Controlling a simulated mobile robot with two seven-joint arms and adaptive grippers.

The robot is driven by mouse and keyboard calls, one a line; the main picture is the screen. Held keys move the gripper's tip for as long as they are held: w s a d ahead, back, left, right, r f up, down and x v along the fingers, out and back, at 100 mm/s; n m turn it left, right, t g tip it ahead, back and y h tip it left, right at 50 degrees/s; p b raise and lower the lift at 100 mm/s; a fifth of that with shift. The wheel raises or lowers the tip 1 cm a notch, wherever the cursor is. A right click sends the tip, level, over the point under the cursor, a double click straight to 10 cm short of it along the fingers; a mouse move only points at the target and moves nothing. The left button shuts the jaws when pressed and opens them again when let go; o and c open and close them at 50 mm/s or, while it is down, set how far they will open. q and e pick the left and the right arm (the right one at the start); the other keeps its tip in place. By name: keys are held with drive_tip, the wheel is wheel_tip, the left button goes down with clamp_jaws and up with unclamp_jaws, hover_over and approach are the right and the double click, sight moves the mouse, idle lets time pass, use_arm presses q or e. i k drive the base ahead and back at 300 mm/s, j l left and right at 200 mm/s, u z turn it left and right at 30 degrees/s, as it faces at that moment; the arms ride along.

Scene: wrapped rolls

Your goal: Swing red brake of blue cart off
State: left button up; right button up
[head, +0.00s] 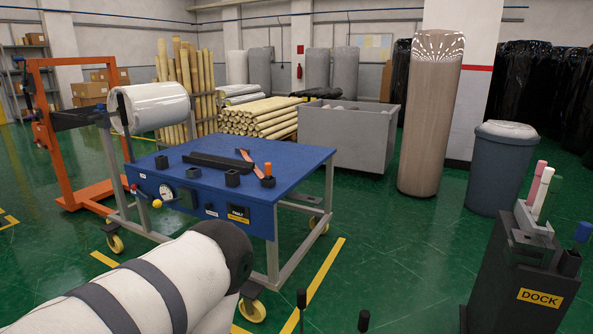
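The blue cart (302,166) stands in the middle on grey legs with yellow-wheeled casters. A red-orange lever (250,161) lies slanted on its top, next to a small dark block with an orange cap (268,171). A long dark bar (218,162) and small black blocks are also on top. The front panel has a gauge (166,192), a lit label that seems to read FAULT (238,213), and small red and yellow knobs at its left corner. I cannot tell for certain which red part is the brake. Neither gripper is visible.
A white limb with dark bands, probably my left arm, covers the lower left. A DOCK stand (517,270) is at right, with a grey bin (502,170) and wrapped roll (431,115) behind. An orange frame (75,120) stands left. Two dark rod ends show at bottom.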

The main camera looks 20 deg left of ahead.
sight(135, 187)
drive_tip(key=j, duration=5)
drive_tip(key=k+j, duration=0.1)
drive_tip(key=j, duration=2.4)
drive_tip(key=i+l+u, duration=0.25)
drive_tip(key=i, duration=0.25)
drive_tip(key=i+l+u, duration=0.2)
drive_tip(key=i, duration=0.3)
